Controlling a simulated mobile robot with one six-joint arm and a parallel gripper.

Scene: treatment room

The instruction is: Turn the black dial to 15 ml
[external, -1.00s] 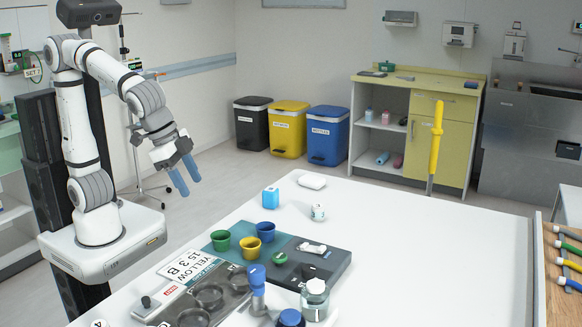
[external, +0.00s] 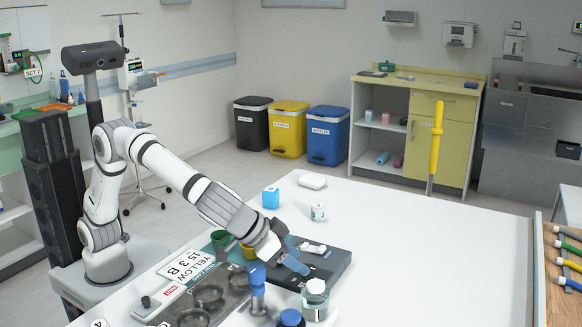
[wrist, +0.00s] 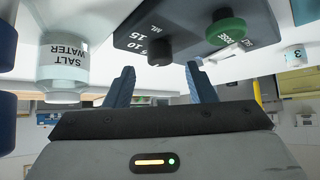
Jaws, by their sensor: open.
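The black dial (wrist: 160,50) stands on a dark panel (wrist: 133,33) in the wrist view, beside printed marks 5, 10, 15 and ML. Which mark it points to cannot be told. A round green button (wrist: 226,31) sits on the same panel. My gripper (wrist: 160,66) is open and empty, its two blue fingers apart with the dial between them in the picture. Whether they touch it cannot be told. In the external view my gripper (external: 293,261) is low over the dark panel (external: 334,262) and hides the dial and button.
A salt water jar (wrist: 65,62) stands close beside the panel; it also shows in the external view (external: 315,300). A green cup (external: 221,238) and yellow cup (external: 247,253) are behind my wrist. A card (external: 184,267) reads YELLOW 15 3 B.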

